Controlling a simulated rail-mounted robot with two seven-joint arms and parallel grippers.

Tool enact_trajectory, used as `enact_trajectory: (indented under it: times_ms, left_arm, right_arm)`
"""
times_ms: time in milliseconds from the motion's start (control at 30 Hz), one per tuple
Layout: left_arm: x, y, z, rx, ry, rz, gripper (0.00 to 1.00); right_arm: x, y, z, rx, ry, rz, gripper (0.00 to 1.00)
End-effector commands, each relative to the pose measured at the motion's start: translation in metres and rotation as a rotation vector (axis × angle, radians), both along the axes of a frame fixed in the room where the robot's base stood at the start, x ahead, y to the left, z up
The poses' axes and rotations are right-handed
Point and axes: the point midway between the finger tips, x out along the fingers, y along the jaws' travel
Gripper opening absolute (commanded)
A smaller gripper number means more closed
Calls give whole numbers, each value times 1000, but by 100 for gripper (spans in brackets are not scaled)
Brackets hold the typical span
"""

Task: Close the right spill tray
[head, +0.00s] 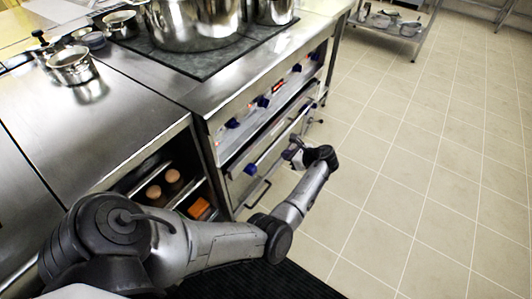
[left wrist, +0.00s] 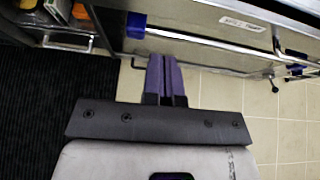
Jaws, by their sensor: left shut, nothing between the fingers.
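The range front (head: 275,105) carries a row of blue knobs, with a long bar handle with blue end pieces below it. In the left wrist view, a bright bar (left wrist: 225,68) runs along a front panel that bears a small white label (left wrist: 243,22). I cannot tell for sure which part is the right spill tray or how far it stands out. My left gripper (head: 296,156) is at the range front, low beside the bar. In the left wrist view its purple fingers (left wrist: 165,75) are together and empty, close to the bar; contact is unclear. My right gripper is not seen.
Large steel pots (head: 195,22) stand on the dark cooktop. A small pot (head: 73,66) stands on the steel counter (head: 100,120). An open shelf below holds round brown items (head: 163,186) and an orange one. Tiled floor (head: 400,170) is clear to the right.

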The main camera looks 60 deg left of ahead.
Motion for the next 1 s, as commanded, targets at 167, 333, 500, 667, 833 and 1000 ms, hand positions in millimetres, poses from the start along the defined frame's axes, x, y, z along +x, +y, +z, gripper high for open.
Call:
enact_trajectory:
  times_ms: [167,333,500,667,833,1000]
  left_arm:
    - [-10,16,-15,-5,10,-3,0]
    - [-23,39,-32,-4,8,-3,0]
    - [-36,63,-48,-5,7,-3,0]
    - [-47,83,-54,-4,5,-3,0]
    - [-56,98,-53,-5,5,-4,0]
    - [-61,106,-51,-6,7,-5,0]
  right_arm:
    - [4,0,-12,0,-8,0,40]
    - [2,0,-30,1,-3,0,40]
    - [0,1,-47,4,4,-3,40]
    - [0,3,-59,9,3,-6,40]
    - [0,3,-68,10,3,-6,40]
    - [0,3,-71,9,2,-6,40]
